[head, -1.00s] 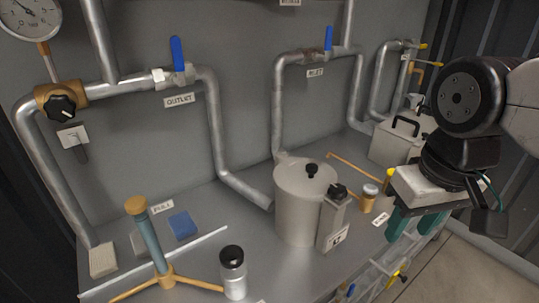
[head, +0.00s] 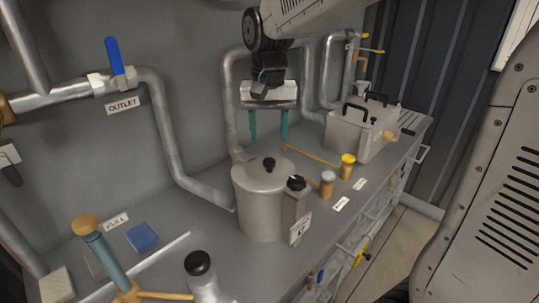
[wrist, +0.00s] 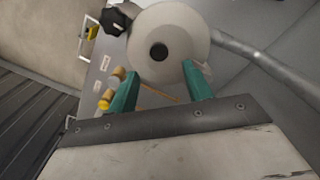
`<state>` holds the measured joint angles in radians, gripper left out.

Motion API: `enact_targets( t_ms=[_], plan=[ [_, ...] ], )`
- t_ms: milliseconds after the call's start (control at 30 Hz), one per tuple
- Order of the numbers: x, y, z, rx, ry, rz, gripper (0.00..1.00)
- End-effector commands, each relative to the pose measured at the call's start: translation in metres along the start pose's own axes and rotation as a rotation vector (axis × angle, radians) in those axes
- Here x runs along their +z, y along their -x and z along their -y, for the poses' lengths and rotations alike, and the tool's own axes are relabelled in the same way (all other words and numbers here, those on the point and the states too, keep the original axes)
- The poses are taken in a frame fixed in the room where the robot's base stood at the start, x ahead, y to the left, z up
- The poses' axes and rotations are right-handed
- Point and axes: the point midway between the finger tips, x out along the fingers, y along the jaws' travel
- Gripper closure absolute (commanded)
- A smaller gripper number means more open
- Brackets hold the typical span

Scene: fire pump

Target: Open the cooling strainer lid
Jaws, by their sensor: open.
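A grey cylindrical pot (head: 258,212) stands on the bench, and I take it to be the cooling strainer. Its round lid (head: 263,177) is on, with a small black knob (head: 268,163) on top. My gripper (head: 268,138) is open and empty, with its green fingers pointing down, above and beyond the pot in the head view. In the wrist view the lid (wrist: 180,38) and its black knob (wrist: 158,52) lie past the fingertips of my gripper (wrist: 160,76), apart from them. A black-topped clamp or latch (head: 297,205) stands against the pot's right side; it shows in the wrist view (wrist: 116,20).
A box with black handles (head: 362,130) stands further right. Small brass fittings (head: 327,184) and a yellow-capped one (head: 347,166) are beside the pot. Pipes (head: 180,150) run along the wall behind. A silver black-capped cylinder (head: 201,275) and a blue-brass tool (head: 105,255) are at front left.

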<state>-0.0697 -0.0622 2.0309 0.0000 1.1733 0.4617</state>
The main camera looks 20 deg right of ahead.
Motion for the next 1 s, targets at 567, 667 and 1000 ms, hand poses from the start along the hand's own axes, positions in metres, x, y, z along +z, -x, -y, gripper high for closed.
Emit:
enact_targets(
  t_ms=[567,667,1000],
  plan=[
    [0.0,-0.07,-0.002,0.0,-0.001,0.0,0.5],
    [0.0,-0.071,-0.002,0.0,-0.001,-0.001,0.5],
    [0.0,-0.07,-0.001,0.0,-0.001,-0.001,1.0]
  ],
)
